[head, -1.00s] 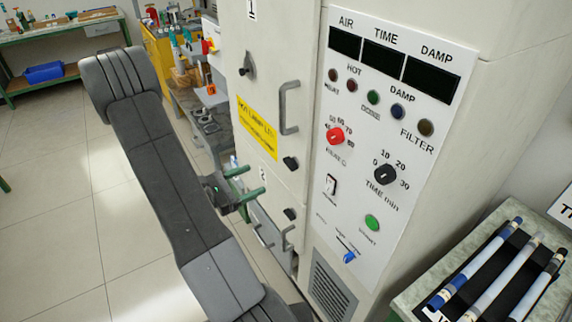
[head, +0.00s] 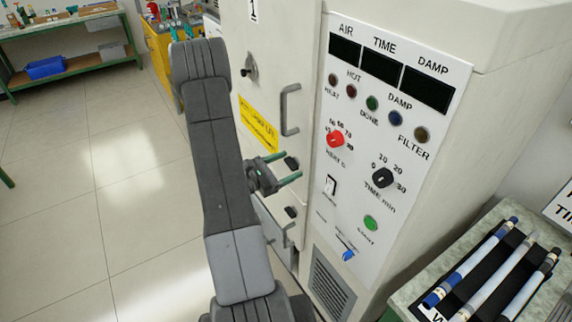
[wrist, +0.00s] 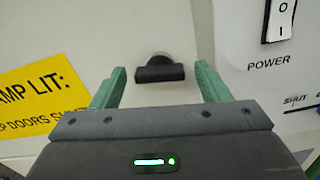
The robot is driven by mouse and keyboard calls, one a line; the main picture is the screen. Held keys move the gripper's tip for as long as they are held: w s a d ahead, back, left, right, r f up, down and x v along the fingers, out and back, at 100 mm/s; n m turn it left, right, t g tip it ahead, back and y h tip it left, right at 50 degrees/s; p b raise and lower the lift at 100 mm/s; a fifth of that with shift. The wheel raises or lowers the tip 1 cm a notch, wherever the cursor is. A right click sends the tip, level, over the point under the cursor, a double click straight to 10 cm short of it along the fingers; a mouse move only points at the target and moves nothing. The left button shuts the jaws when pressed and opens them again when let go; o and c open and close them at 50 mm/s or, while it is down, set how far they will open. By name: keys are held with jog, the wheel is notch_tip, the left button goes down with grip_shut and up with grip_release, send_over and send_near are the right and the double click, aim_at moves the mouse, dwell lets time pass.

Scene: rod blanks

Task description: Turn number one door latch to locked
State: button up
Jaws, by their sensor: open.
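The number one door (head: 268,60) is the upper cabinet door, shut, with a "1" label at its top. Its black latch (head: 291,163) sits at the door's lower right, beside the control panel. In the wrist view the latch (wrist: 160,72) is a dark bar lying roughly level on a round base. My gripper (head: 291,165) is open and empty in front of it. In the wrist view the green fingers of my gripper (wrist: 161,68) stand left and right of the latch, with a gap on each side; no contact shows.
A door handle (head: 291,110) stands out above the latch, and a round knob (head: 250,68) sits at upper left. A second black latch (head: 291,211) is below. The control panel (head: 385,150) is close on the right. Open floor (head: 100,200) lies to the left.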

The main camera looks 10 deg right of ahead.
jog(key=shift+d, duration=0.1)
jog(key=shift+c, duration=0.2)
jog(key=c, duration=1)
jog(key=shift+o, duration=0.2)
jog(key=shift+n+b, duration=0.6)
jog(key=shift+n, duration=0.4)
jog(key=o, duration=1)
jog(key=b+v, duration=0.3)
jog(key=v, duration=1)
jog(key=shift+a, duration=0.4)
jog(key=shift+d, duration=0.1)
